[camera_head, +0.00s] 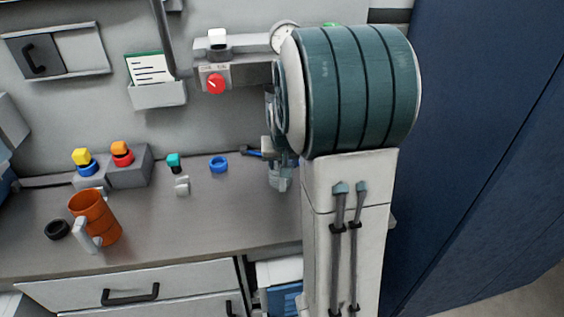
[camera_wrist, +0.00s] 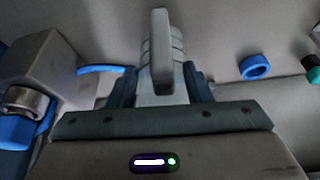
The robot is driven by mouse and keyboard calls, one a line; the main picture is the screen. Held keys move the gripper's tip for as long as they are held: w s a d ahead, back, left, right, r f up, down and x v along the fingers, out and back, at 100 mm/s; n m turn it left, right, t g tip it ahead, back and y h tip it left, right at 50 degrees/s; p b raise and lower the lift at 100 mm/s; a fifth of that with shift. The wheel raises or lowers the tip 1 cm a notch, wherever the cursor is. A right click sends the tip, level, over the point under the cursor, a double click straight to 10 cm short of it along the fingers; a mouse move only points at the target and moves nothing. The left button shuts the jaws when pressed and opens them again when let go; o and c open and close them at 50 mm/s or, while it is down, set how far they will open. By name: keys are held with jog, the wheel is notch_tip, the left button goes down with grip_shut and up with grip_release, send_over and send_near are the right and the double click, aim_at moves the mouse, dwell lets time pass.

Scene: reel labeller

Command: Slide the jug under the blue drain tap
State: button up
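The orange jug (camera_head: 101,212) stands on the worktop at the left in the head view, its pale grey handle facing the front. My gripper (camera_head: 281,180) is well to the right of it, low over the worktop and partly hidden by my arm. In the wrist view my gripper (camera_wrist: 162,45) shows as a pale bar before a ribbed grey part; whether the fingers are apart is unclear. A grey block with a metal spout and blue part, probably the drain tap (camera_wrist: 20,130), is at the left there. The jug is not in the wrist view.
A blue ring (camera_head: 219,163), a teal knob (camera_head: 173,160) and a small grey piece (camera_head: 182,186) lie between jug and gripper. A black ring (camera_head: 57,229) is left of the jug. Grey blocks with coloured buttons (camera_head: 128,166) stand behind it. The front middle worktop is clear.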

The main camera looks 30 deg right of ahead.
jog(key=v, duration=1.4)
jog(key=s+a+f+n+y, duration=0.1)
jog(key=s+a+f+n, duration=0.1)
jog(key=s+a, duration=0.4)
jog(key=s+a+f+n+g, duration=0.1)
jog(key=s+a+f, duration=0.3)
jog(key=s, duration=0.6)
jog(key=shift+a+f+n+y, duration=0.4)
jog(key=shift+a+n, duration=0.3)
jog(key=shift+a, duration=0.45)
jog(key=shift+w, duration=0.1)
jog(key=shift+c, duration=1)
jog(key=shift+d, duration=0.1)
